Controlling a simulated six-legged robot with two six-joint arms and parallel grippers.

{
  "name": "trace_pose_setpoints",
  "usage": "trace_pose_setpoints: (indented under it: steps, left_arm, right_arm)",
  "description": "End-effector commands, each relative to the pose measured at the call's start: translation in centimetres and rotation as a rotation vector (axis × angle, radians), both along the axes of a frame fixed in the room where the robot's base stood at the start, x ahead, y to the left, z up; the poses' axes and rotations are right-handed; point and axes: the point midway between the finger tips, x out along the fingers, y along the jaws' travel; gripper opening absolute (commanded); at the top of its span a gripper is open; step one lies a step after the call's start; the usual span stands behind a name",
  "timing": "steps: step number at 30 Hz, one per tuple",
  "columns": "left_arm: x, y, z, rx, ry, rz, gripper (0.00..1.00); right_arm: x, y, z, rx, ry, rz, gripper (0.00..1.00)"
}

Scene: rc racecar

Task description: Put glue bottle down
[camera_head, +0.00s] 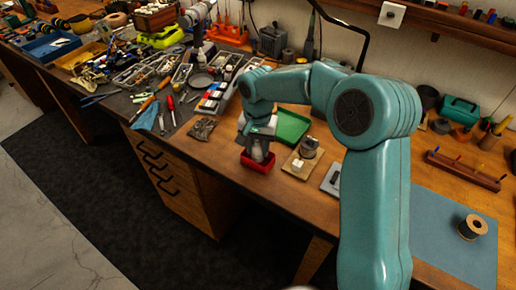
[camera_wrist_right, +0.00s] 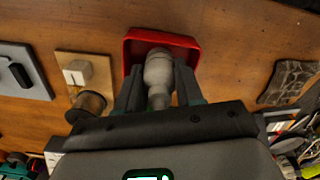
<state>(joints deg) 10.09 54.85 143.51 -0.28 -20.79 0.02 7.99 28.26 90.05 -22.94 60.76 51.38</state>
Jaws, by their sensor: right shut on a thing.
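The glue bottle (camera_wrist_right: 158,72) is pale grey-white and sits between the two fingers of my right gripper (camera_wrist_right: 158,90) in the right wrist view. The gripper is shut on it. A small red tray (camera_wrist_right: 189,43) lies beneath and around the bottle's far end. In the head view, the right gripper (camera_head: 258,140) points down and the bottle (camera_head: 258,152) shows over the red tray (camera_head: 257,166) near the bench's front edge. I cannot tell whether the bottle touches the tray's floor. My left gripper is not in view.
A green tray (camera_head: 290,127) lies just behind the gripper. A wooden block with a white piece (camera_head: 298,164) stands to the right. A crumpled dark cloth (camera_head: 202,129) and screwdrivers (camera_head: 171,108) lie to the left. A spool (camera_head: 472,227) rests on a blue mat (camera_head: 445,245).

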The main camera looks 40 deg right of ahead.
Motion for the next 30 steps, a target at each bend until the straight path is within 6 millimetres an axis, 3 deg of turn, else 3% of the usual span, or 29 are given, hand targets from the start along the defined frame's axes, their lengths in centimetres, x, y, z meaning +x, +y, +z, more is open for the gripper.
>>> trace_pose_setpoints:
  steps: [3,15,16,25,30]
  left_arm:
    - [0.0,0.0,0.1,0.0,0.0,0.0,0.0]
    - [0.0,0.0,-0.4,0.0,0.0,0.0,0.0]
    - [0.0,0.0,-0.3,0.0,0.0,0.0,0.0]
    - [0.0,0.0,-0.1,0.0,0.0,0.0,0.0]
    - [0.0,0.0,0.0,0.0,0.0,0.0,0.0]
  right_arm:
    - [0.0,0.0,-1.2,-0.001,0.001,0.001,0.07]
    - [0.0,0.0,-1.8,-0.001,-0.001,0.0,0.07]
    - [0.0,0.0,-1.7,0.0,-0.001,0.0,0.46]
    - [0.0,0.0,-1.5,0.0,-0.001,0.0,0.47]
    - [0.1,0.0,0.2,-0.001,-0.005,-0.001,0.47]
